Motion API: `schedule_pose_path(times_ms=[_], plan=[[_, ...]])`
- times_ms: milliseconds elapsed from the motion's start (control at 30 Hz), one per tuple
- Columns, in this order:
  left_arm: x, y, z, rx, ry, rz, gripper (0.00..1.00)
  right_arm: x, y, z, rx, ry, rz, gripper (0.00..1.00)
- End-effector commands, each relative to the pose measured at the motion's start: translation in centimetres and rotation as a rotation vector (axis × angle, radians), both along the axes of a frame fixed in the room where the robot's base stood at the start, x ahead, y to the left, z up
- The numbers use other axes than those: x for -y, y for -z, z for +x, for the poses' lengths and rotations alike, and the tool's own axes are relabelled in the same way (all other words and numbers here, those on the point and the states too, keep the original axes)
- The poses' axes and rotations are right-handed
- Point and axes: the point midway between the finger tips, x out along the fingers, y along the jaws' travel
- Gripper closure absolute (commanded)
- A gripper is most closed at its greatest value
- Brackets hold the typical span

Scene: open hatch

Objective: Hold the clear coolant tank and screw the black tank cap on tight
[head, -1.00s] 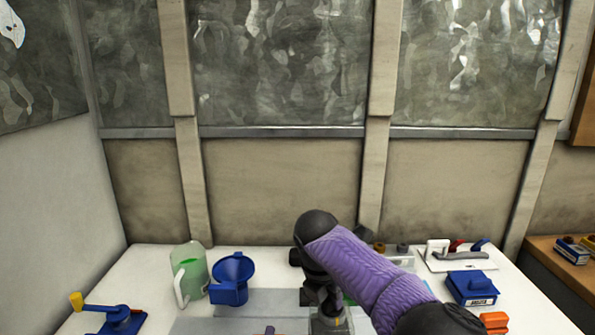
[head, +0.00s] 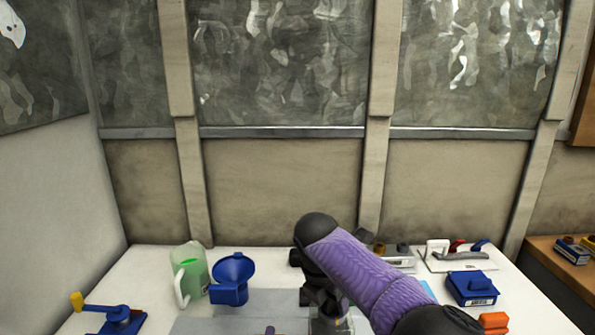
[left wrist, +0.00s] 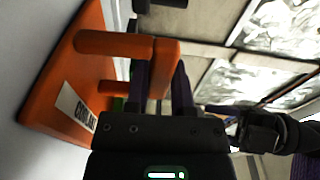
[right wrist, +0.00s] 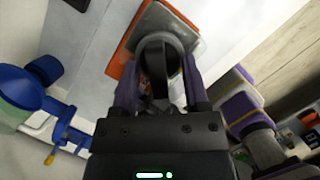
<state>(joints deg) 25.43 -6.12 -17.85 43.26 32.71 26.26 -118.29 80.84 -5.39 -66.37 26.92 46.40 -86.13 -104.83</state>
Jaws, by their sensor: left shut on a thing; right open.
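In the left wrist view an orange stand with a coolant label (left wrist: 62,85) has an orange upright (left wrist: 163,68). My left gripper (left wrist: 160,92) is shut on this upright. In the right wrist view the black cap (right wrist: 158,52) sits over the greyish clear tank (right wrist: 192,42), with an orange edge beside it. My right gripper (right wrist: 160,92) is open, with one finger on each side of the cap. I cannot tell whether the fingers touch it. In the head view my right wrist covers most of the tank, and my left gripper does not clearly show.
A green jug (head: 188,270) and a blue funnel-like holder (head: 232,278) stand on the white table, left of my right arm. A blue device with a yellow knob (head: 115,318) is at far left. A blue box (head: 470,287) and orange block (head: 494,321) lie at right.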

Motion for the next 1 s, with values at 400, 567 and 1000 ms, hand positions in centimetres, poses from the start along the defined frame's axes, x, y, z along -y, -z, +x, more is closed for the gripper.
schedule_pose_path(times_ms=[400, 567, 1000], plan=[[0.0, -0.1, 0.0, 0.002, 0.0, -0.001, 1.0, -0.2, -3.1, -0.2, 0.002, -0.001, 0.001, 0.4], [0.0, -0.1, 0.0, 0.001, 0.0, -0.001, 1.0, -0.4, -4.9, -0.3, 0.003, -0.001, 0.001, 0.4], [0.0, 0.0, 0.0, 0.001, 0.0, -0.001, 1.0, -0.7, -8.9, -0.6, 0.002, -0.002, 0.0, 0.4]])
